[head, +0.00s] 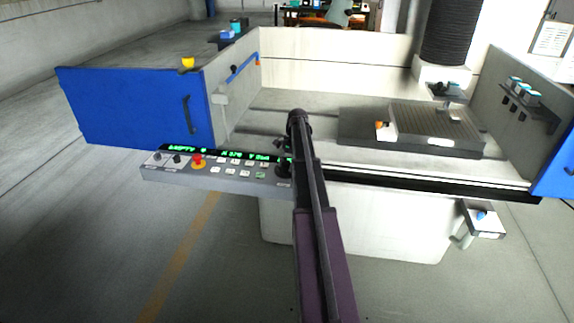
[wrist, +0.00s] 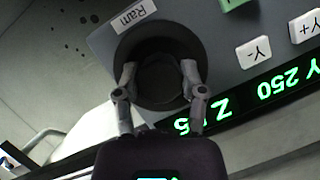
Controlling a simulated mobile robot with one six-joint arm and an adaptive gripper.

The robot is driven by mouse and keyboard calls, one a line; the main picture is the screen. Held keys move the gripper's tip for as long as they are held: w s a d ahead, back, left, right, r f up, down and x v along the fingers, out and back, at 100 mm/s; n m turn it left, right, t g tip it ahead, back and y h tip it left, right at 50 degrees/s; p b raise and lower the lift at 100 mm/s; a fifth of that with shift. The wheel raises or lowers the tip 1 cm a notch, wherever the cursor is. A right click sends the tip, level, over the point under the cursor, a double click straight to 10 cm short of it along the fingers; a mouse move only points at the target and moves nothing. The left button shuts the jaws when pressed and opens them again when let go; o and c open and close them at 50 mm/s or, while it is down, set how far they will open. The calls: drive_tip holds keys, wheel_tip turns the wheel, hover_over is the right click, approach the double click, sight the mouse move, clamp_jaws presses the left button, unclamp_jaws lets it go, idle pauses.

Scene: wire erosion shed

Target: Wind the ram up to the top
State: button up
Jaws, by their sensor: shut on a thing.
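The dark round knob (wrist: 158,40) beside the "Ram" label (wrist: 134,16) is on the grey control panel (head: 222,175). In the wrist view the two fingers of my gripper (wrist: 159,72) are shut on it from opposite sides. In the head view the knob (head: 283,169) is at the panel's right end, partly behind my arm. The green display (wrist: 245,101) reads Y 250 and a Z value partly covered by a finger. A black bellows column (head: 450,30) stands over the machine at upper right.
A red stop button (head: 198,160) and several white keys (head: 215,170) lie left of the knob. The machine tank holds a grey slotted plate (head: 435,125). A blue door (head: 130,108) stands open at left. The floor in front is clear.

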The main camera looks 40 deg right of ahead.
drive_tip(key=n+g, duration=0.1)
drive_tip(key=n, duration=0.1)
drive_tip(key=n+g, duration=0.1)
drive_tip(key=n, duration=0.2)
drive_tip(key=shift+s+a+n+h, duration=0.1)
drive_tip(key=shift+n+h, duration=0.2)
drive_tip(key=shift+h, duration=0.1)
drive_tip(key=n+g+h, duration=0.1)
drive_tip(key=n, duration=0.3)
drive_tip(key=n+h, duration=0.1)
drive_tip(key=n, duration=0.1)
drive_tip(key=n+h, duration=0.1)
drive_tip(key=n, duration=0.2)
drive_tip(key=shift+g, duration=0.3)
drive_tip(key=n+h, duration=0.2)
drive_tip(key=n, duration=0.2)
drive_tip(key=shift+s+n, duration=0.1)
drive_tip(key=shift+n, duration=0.2)
drive_tip(key=n+t+h, duration=0.1)
drive_tip(key=n, duration=0.5)
drive_tip(key=shift+a+t+h, duration=0.1)
drive_tip(key=shift+t+h, duration=0.3)
drive_tip(key=n+t, duration=0.1)
drive_tip(key=n, duration=0.2)
drive_tip(key=shift+f+n+h, duration=0.1)
drive_tip(key=shift+n+h, duration=0.3)
drive_tip(key=shift+n+t, duration=0.7)
drive_tip(key=shift+n, duration=0.9)
